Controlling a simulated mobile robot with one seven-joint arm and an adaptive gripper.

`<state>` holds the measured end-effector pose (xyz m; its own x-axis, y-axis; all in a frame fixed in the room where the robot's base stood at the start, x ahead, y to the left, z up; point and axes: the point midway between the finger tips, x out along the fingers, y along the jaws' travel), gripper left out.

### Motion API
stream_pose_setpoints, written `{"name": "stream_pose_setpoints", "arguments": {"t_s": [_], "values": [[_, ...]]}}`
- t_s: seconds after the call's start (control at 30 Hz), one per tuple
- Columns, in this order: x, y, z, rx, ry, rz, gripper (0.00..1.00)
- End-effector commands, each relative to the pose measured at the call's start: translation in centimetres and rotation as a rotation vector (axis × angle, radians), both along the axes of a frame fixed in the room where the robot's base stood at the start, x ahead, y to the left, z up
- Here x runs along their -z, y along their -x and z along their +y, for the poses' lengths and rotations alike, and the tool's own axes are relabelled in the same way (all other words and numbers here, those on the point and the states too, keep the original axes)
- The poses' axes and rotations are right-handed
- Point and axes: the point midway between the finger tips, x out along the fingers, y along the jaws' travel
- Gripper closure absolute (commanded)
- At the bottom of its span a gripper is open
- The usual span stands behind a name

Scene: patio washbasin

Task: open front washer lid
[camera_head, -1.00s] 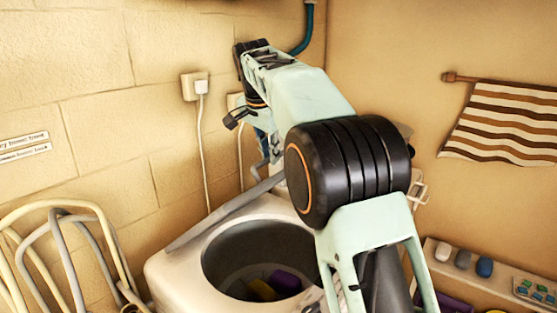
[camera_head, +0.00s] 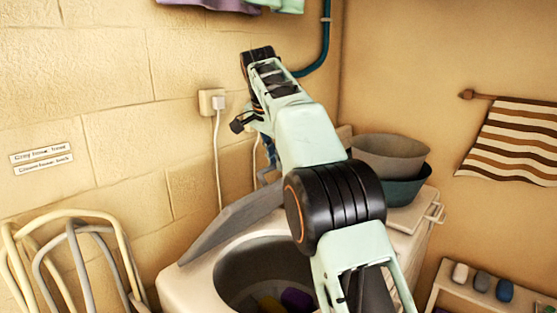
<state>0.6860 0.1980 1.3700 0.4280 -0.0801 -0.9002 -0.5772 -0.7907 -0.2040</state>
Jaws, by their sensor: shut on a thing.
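The washer (camera_head: 190,287) is a white top-loading tub below the wall. Its grey lid (camera_head: 232,222) is raised and tilted up on the wall side of the round opening. Colored items, yellow and purple (camera_head: 296,298), lie inside the drum. My arm reaches across the washer from the lower right. My gripper (camera_head: 266,168) is at the far upper end of the lid and shut on it. The fingertips and contact point are mostly hidden behind my forearm.
Stacked grey and teal bowls (camera_head: 390,157) stand right of my arm. A plug and cord (camera_head: 217,104) hang on the wall. Folded chairs or hoops (camera_head: 70,250) are at the lower left. A shelf (camera_head: 460,297) with small items is at the lower right.

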Motion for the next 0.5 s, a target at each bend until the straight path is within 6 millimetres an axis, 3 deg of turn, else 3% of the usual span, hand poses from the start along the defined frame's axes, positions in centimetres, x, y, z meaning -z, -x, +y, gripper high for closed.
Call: {"name": "stream_pose_setpoints", "arguments": {"t_s": [0.03, 0.17, 0.2, 0.33, 0.5], "values": [[1.26, 0.20, 0.99, -0.014, -0.008, 0.022, 1.00], [1.27, 0.22, 0.99, -0.014, -0.008, 0.022, 1.00], [1.27, 0.22, 0.99, -0.014, -0.008, 0.022, 0.88], [1.09, 0.16, 0.81, -0.012, -0.008, 0.018, 0.74], [0.74, 0.10, 0.51, -0.007, -0.006, 0.013, 0.71]]}}
